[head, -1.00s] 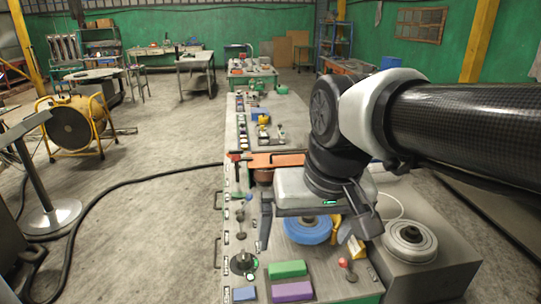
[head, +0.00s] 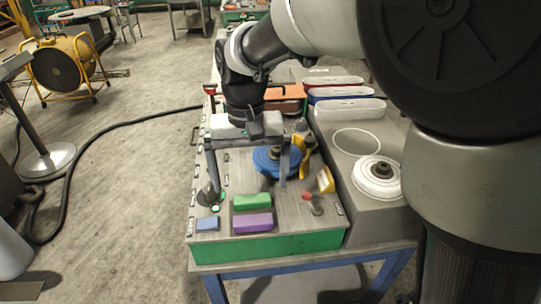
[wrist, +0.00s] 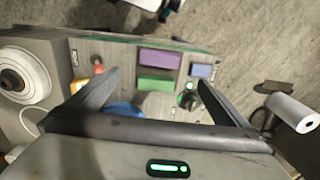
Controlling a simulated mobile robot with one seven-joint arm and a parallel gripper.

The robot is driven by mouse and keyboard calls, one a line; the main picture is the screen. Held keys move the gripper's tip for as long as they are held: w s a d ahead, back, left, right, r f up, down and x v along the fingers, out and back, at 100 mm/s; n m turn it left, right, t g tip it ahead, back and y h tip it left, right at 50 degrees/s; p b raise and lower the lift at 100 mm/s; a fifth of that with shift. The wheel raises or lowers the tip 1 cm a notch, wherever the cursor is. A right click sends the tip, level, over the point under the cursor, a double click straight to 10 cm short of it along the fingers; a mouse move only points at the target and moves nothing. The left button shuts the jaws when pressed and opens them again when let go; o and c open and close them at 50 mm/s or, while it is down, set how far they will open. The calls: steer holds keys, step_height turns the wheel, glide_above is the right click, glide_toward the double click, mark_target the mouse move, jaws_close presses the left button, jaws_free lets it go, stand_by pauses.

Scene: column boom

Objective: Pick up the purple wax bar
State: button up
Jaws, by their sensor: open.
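The purple wax bar (head: 253,222) lies flat near the front edge of the grey bench panel, just in front of a green bar (head: 252,201). In the wrist view the purple bar (wrist: 160,58) shows beyond the green bar (wrist: 156,80), between the lines of the two fingers. My gripper (head: 248,183) is open and empty, its fingers pointing down above the panel, behind the green bar. In the wrist view my gripper (wrist: 150,82) spreads its two fingers wide to either side of both bars. Nothing covers the purple bar.
A small blue block (head: 207,224) lies left of the bars. A black knob (head: 208,196) stands left, a red button (head: 307,197) and a yellow piece (head: 325,180) right. A blue wheel (head: 275,162) sits behind, a white disc (head: 376,180) farther right. Floor lies beyond the front edge.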

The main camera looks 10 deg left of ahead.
mark_target(253, 219)
step_height(253, 219, down, 13)
steer(key=shift+s+f, duration=0.1)
stand_by(0.4)
steer(key=c, duration=1)
steer(key=shift+c, duration=0.8)
